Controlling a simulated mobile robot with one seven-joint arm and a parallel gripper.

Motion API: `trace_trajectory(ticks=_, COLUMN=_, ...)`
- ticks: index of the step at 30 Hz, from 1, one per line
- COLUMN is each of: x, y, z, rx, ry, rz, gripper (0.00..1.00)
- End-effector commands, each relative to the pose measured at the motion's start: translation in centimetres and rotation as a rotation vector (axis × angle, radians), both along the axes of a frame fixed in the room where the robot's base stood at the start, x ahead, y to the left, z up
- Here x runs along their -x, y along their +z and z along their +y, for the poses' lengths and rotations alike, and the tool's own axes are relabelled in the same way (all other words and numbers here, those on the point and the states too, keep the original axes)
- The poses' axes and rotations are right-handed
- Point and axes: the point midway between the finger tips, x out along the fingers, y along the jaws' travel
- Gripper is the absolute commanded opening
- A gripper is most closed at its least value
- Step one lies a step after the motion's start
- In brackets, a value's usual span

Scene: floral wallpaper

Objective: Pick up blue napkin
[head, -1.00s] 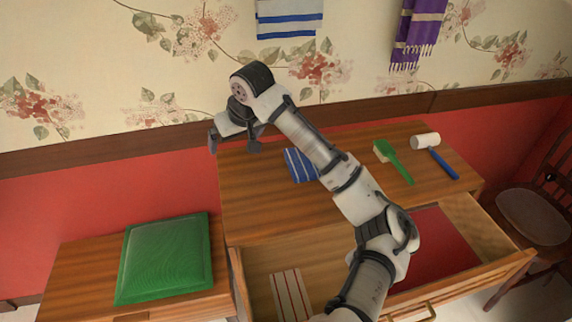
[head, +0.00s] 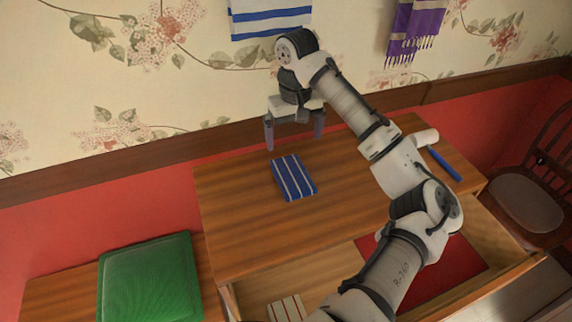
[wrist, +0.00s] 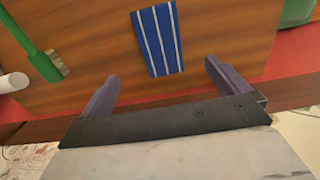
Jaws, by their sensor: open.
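The blue napkin (head: 293,178), folded with white stripes, lies flat on the wooden dresser top (head: 235,215) near its back edge. It also shows in the wrist view (wrist: 157,40), beyond the fingers and roughly between their lines. My gripper (head: 295,140) is open and empty above the back edge of the dresser, just behind the napkin and apart from it. Its two fingers also show in the wrist view (wrist: 160,80), spread wide with nothing between them.
A green brush (wrist: 42,62) shows in the wrist view. The drawer below is open, holding a striped cloth (head: 287,308) and a red item (head: 455,270). A green cushion (head: 150,278) lies at the left.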

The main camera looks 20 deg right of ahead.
Motion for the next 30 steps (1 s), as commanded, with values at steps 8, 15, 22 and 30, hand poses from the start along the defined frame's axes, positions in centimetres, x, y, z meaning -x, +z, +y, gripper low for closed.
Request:
trace_trajectory(ticks=8, x=0.0, y=-2.0, z=0.0, rx=-0.005, ry=0.000, rz=0.002, gripper=1.00)
trace_trajectory(ticks=15, x=0.1, y=-6.4, z=0.0, rx=-0.001, ry=-0.001, rz=0.001, gripper=1.00)
trace_trajectory(ticks=22, x=0.1, y=-8.5, z=0.0, rx=0.000, ry=0.000, rz=-0.001, gripper=1.00)
trace_trajectory(ticks=30, x=0.2, y=-11.4, z=-0.1, rx=0.001, ry=-0.002, rz=0.002, gripper=1.00)
